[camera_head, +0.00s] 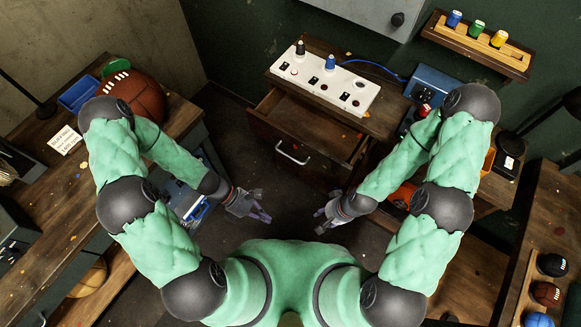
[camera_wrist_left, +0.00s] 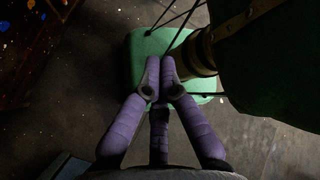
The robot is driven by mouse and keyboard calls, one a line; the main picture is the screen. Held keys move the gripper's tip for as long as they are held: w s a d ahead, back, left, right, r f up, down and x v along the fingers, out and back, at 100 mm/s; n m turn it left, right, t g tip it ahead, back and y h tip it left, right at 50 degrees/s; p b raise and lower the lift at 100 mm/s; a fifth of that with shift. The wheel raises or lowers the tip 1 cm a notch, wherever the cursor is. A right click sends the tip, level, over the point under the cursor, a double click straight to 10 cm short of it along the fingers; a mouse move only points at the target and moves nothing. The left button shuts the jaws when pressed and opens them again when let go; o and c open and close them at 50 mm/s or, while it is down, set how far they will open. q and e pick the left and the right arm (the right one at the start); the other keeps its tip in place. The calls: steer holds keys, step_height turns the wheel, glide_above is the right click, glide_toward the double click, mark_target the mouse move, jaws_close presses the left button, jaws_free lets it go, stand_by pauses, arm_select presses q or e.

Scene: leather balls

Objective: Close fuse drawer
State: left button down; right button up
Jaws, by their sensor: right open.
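The wooden fuse drawer (camera_head: 277,143) is pulled out below the white switch panel in the head view, its inside showing. Its metal handle (camera_head: 293,154) is on the front face. My right gripper (camera_head: 321,217) is open and empty, to the right of the left one and also clear of the drawer.
A white panel (camera_head: 330,85) with knobs and switches sits on the cabinet above the drawer. A blue box (camera_head: 432,82) stands right of it. A bench with a brown ball (camera_head: 135,97) is at left; a bench with small balls (camera_head: 546,293) is at right. Floor before the drawer is clear.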

arm_select(q)
steer(key=w+a+r+n+t+h+b, duration=0.1)
steer(key=w+a+r+n+t+h, duration=0.2)
steer(key=w+n, duration=0.4)
steer(key=w+a+r+n+t+h, duration=0.1)
steer(key=w+r+n+t+h, duration=0.3)
steer(key=n, duration=0.6)
steer(key=w+d+f+b, duration=0.1)
steer(key=w+d+b, duration=0.1)
steer(key=d, duration=0.3)
steer(key=w+d+f+b, duration=0.1)
steer(key=w+d, duration=0.3)
steer(key=d, duration=0.2)
steer(key=shift+d+f+t+y+b, duration=0.3)
steer(key=shift+f+y+b, duration=0.1)
steer(key=shift+w, duration=0.15)
glide_above(314, 133)
steer(key=s, duration=0.4)
steer(key=shift+s+b, duration=0.15)
steer(key=shift+b, duration=0.25)
steer(key=shift+a+r, duration=0.1)
